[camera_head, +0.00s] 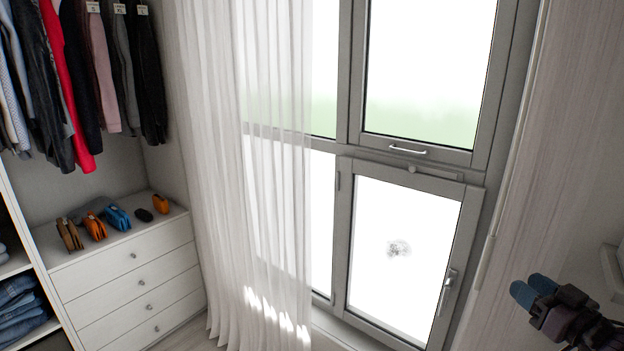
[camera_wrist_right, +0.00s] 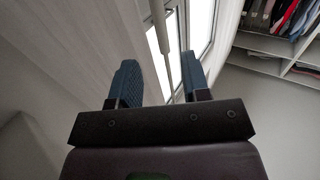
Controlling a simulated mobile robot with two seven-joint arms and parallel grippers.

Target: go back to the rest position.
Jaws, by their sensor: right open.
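My right gripper (camera_head: 531,287) is at the lower right of the head view, in front of the pale wall beside the window. Its two blue fingertips are apart and nothing is between them. In the right wrist view the same gripper (camera_wrist_right: 161,84) shows its blue fingers spread, with only the wall, a thin pale rod and the window behind them. My left gripper is in neither view.
A white drawer chest (camera_head: 130,285) stands at the left with several small bags and pouches on top. Clothes (camera_head: 80,75) hang above it. A sheer curtain (camera_head: 240,160) hangs beside the grey-framed window (camera_head: 343,240). A pale ledge (camera_head: 612,268) is near the right gripper.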

